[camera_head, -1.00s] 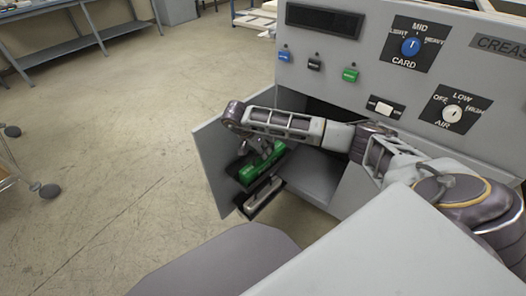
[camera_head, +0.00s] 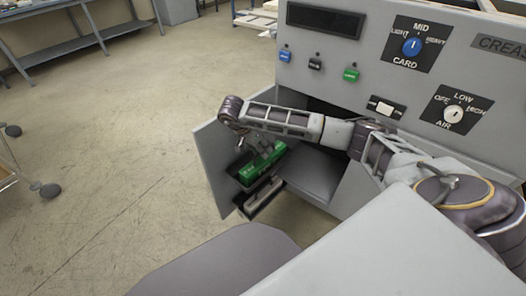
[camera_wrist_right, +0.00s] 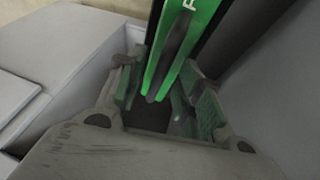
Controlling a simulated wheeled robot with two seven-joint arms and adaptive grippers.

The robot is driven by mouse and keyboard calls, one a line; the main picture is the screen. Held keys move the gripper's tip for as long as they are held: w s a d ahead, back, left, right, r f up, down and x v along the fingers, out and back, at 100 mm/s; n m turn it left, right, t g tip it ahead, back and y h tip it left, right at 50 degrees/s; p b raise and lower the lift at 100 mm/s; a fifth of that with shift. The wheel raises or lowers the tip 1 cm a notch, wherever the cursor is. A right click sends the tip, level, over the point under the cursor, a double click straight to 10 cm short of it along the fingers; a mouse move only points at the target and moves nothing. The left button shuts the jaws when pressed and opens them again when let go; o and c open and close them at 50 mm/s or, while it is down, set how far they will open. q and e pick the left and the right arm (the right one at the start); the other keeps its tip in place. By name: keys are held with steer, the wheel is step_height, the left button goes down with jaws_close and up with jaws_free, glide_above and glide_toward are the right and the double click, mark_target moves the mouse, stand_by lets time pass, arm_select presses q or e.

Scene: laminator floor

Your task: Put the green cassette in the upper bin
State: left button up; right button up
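The green cassette (camera_head: 268,162) sits in the upper bin (camera_head: 238,180) on the inner side of the open grey door, its top showing above the rim. In the right wrist view the cassette (camera_wrist_right: 190,35) has a dark slot and pale lettering, and its near end lies between my finger pads. My right gripper (camera_head: 262,148) is over the cassette, pointing down. In the wrist view its fingers (camera_wrist_right: 160,100) are spread, with gaps beside the cassette. How deep the cassette sits is partly hidden. My left gripper is out of view.
A lower bin (camera_head: 250,210) on the door (camera_head: 210,165) holds a pale grey item. The grey machine panel (camera_head: 370,75) with knobs and coloured buttons rises behind my arm. Open floor (camera_head: 110,170) lies left; a workbench (camera_head: 80,35) stands at the back left.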

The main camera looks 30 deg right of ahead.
steer(key=v, duration=0.9)
steer(key=shift+r, duration=0.3)
steer(key=shift+a, duration=0.15)
steer(key=shift+s, duration=0.1)
stand_by(0.6)
